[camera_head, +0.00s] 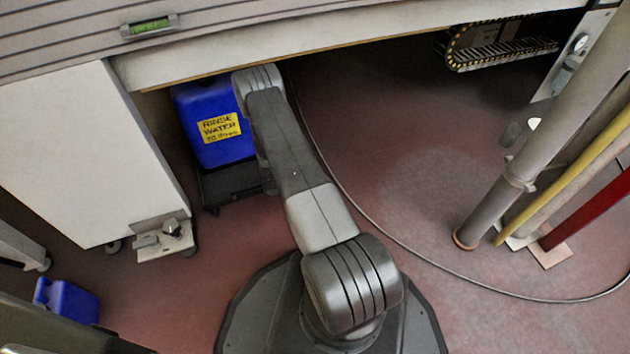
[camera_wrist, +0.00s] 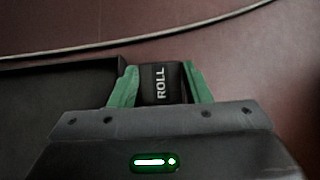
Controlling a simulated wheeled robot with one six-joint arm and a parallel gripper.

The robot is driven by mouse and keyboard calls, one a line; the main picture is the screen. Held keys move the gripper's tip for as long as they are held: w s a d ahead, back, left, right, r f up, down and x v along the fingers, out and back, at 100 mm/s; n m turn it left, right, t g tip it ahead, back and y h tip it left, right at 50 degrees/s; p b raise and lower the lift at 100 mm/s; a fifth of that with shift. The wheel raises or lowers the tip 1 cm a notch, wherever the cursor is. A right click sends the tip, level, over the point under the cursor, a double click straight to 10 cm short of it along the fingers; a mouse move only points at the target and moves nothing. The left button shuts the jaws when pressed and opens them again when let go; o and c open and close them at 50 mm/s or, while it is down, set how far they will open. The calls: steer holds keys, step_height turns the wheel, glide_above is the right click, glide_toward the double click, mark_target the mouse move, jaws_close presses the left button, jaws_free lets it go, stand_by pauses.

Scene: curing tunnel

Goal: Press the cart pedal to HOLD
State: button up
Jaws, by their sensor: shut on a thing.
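In the wrist view my gripper (camera_wrist: 162,76) has its two green fingers on either side of a black pedal (camera_wrist: 163,96) marked ROLL, and is shut on it. No HOLD marking shows. A dark flat surface, seemingly the cart deck (camera_wrist: 60,88), lies to the left of the fingers. In the head view the low dark cart (camera_head: 225,190) stands on the floor under a blue drum (camera_head: 222,152) with a yellow rinse water label. My arm reaches over the cart's right side and hides my gripper and the pedal there.
A white cabinet (camera_head: 85,150) on casters stands left of the cart. A pale beam (camera_head: 350,50) crosses above. A grey cable (camera_head: 375,230) curves over the floor to the right. Upright pipes (camera_head: 500,195) stand at the right. A small blue container (camera_head: 67,298) is at lower left.

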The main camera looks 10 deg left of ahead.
stand_by(0.3)
steer(key=o, duration=1)
steer(key=shift+r, duration=0.1)
step_height(320, 180, up, 10)
steer(key=p, duration=0.4)
step_height(320, 180, down, 11)
steer(key=b, duration=0.4)
steer(key=shift+r, duration=0.2)
steer(key=shift+w+d+r, duration=0.1)
steer(key=shift+w+r, duration=0.05)
steer(key=shift+g+y, duration=0.3)
steer(key=shift+y, duration=0.2)
